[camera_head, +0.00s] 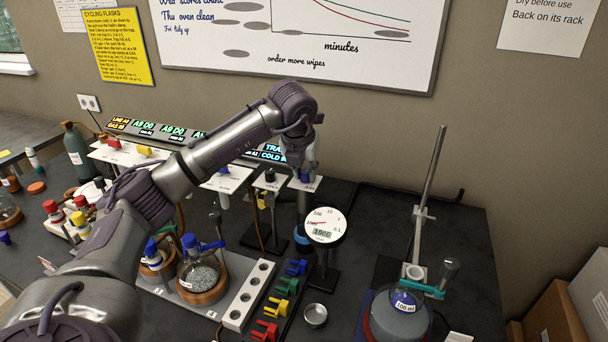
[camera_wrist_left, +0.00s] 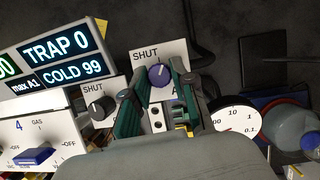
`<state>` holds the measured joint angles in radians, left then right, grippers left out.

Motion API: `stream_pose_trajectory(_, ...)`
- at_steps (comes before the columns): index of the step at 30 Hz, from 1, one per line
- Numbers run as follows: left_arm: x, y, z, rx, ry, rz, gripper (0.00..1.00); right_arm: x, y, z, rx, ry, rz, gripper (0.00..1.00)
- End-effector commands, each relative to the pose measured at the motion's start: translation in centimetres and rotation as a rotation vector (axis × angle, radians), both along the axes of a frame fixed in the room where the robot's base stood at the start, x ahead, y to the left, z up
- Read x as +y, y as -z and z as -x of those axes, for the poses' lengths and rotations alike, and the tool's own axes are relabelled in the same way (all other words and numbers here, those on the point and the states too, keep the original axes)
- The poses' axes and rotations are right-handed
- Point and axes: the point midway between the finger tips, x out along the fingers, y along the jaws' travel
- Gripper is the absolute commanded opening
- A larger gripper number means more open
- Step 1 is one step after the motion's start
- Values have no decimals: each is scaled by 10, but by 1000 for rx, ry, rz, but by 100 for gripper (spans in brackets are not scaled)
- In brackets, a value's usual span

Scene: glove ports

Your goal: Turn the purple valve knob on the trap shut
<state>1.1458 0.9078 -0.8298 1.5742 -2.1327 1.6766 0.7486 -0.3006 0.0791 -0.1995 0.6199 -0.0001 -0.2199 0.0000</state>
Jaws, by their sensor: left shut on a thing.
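The purple valve knob (camera_wrist_left: 158,76) sits on a white plate (camera_wrist_left: 146,54) marked SHUT in the left wrist view. A small light mark shows on the knob; where it points is hard to tell. My left gripper (camera_wrist_left: 154,82) has one green finger on each side of the knob and is shut on it. In the head view my left gripper (camera_head: 306,164) reaches down over the plate at the back of the bench and mostly hides the knob. My right gripper is not in view.
A black knob (camera_wrist_left: 101,106) on another SHUT plate is just left. A display (camera_wrist_left: 55,60) reads TRAP 0 and COLD 99. A round gauge (camera_head: 325,225) stands close in front. A flask (camera_head: 398,312) on a stand is at right, with several colored clips (camera_head: 282,288) in front.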

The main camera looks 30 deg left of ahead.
Motion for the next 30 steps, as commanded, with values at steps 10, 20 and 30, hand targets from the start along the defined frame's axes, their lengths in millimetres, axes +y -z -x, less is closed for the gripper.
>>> stream_pose_trajectory(10, -2, -1, -2, -5, -301, 1, 0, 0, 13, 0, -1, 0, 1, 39)
stream_pose_trajectory(20, -3, -2, -2, -4, -480, 2, 0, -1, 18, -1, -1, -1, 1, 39)
stream_pose_trajectory(30, -2, -1, -3, -4, -537, 2, 0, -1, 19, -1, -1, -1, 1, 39)
